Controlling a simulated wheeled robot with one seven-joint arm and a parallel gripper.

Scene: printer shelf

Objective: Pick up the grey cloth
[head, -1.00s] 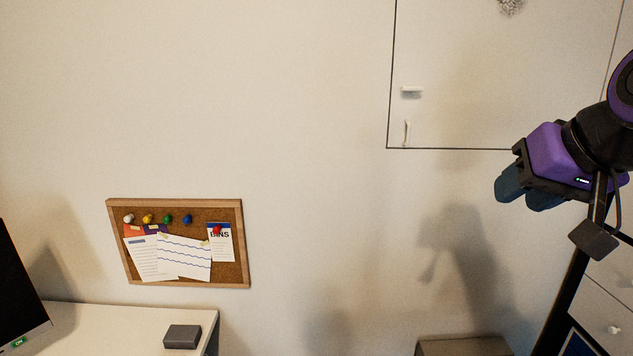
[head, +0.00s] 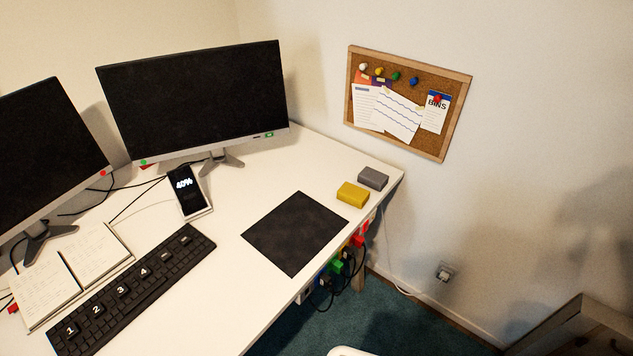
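The grey cloth (head: 372,178) appears as a small folded, block-like grey piece. It lies on the white desk (head: 335,160) near its far right corner, below the corkboard. A similar yellow piece (head: 353,194) lies just in front of it and to its left. My gripper is not in view now, so its state and its distance from the cloth do not show.
A black mat (head: 295,232) lies left of the cloth. A keyboard (head: 135,290), phone (head: 194,194), open notebook (head: 75,270) and two monitors (head: 195,100) fill the left. The corkboard (head: 452,128) hangs behind. Cables (head: 343,265) hang under the desk edge.

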